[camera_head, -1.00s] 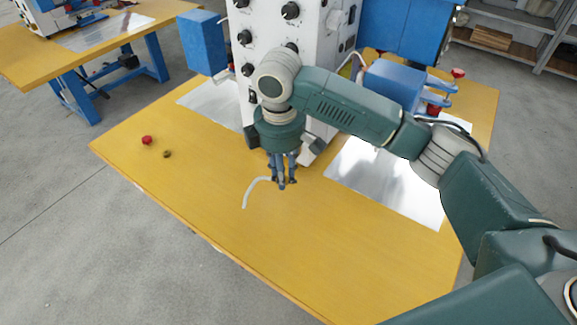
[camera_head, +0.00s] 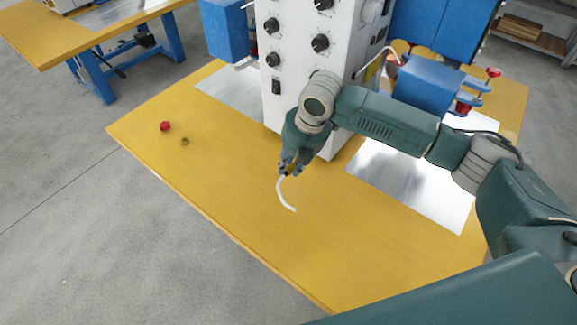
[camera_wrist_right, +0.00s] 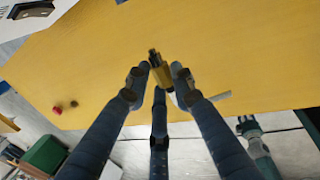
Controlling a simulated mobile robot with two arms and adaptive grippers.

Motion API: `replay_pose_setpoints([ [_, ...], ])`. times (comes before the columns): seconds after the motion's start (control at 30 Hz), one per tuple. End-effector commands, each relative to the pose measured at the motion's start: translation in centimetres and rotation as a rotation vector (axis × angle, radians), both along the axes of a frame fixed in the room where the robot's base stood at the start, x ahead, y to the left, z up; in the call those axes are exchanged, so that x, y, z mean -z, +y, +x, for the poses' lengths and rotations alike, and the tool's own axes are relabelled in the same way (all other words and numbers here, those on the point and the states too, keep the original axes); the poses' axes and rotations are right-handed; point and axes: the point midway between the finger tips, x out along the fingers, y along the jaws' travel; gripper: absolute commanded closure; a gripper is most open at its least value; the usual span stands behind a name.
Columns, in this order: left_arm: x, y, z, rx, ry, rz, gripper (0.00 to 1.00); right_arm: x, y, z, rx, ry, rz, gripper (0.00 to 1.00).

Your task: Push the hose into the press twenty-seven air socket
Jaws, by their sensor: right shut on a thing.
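The hose (camera_head: 285,195) is a short, white, bent tube. My right gripper (camera_head: 287,171) is shut on it, tilted, above the yellow table in front of the white press (camera_head: 300,75). The hose's free end hangs down toward the front right. In the right wrist view, the fingertips (camera_wrist_right: 161,72) hold a brass-coloured piece with a dark end, and the white hose (camera_wrist_right: 217,97) shows partly behind a finger. My left gripper (camera_wrist_right: 248,125) shows small in the right wrist view, away from the hose; its opening is unclear. I cannot make out which fitting is the air socket.
A red knob-like piece (camera_head: 165,126) and a small brass piece (camera_head: 184,141) lie on the yellow table (camera_head: 250,215) at the left. Shiny metal plates (camera_head: 415,190) lie beside the press. Blue boxes (camera_head: 428,85) flank it. The table's front is clear.

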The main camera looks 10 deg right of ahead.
Motion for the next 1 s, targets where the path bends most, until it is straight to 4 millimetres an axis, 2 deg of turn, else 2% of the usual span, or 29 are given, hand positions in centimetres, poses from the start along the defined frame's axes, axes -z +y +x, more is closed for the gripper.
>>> replay_pose_setpoints([
  [0.2,1.5,0.0,-0.2,0.000,0.003,0.001,0.60,0.2,-1.5,1.2,0.004,-0.002,-0.001,1.00],
  [0.5,2.6,0.1,-0.2,0.000,0.003,0.001,0.60,0.1,-2.8,2.2,0.003,-0.001,0.001,1.00],
  [1.0,2.0,0.1,-0.1,0.000,0.002,0.000,0.60,-0.2,-3.1,2.4,0.001,0.000,0.000,1.00],
])
